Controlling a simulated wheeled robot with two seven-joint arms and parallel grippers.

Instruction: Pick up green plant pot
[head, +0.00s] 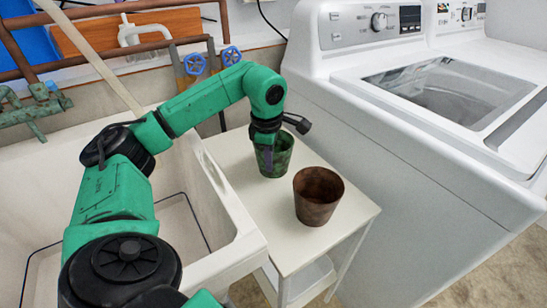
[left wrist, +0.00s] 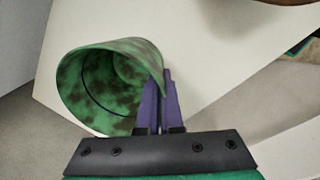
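The green plant pot (head: 277,158), mottled with dark patches, stands upright on the small white table (head: 330,243). In the left wrist view the green plant pot (left wrist: 88,88) shows its open, empty inside. My left gripper (head: 266,157) reaches down to the pot from above. In the left wrist view its purple fingers (left wrist: 160,98) are close together at the pot's right side, one on each side of the wall, pinching it at the rim. The lower part of the pot wall is hidden behind the fingers. My right gripper is in neither view.
A brown pot (head: 318,197) stands on the same table, to the right and nearer. A white washing machine (head: 400,160) is close on the right. A white sink (head: 225,205) borders the table on the left. Pipes with blue valves (head: 195,64) run behind.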

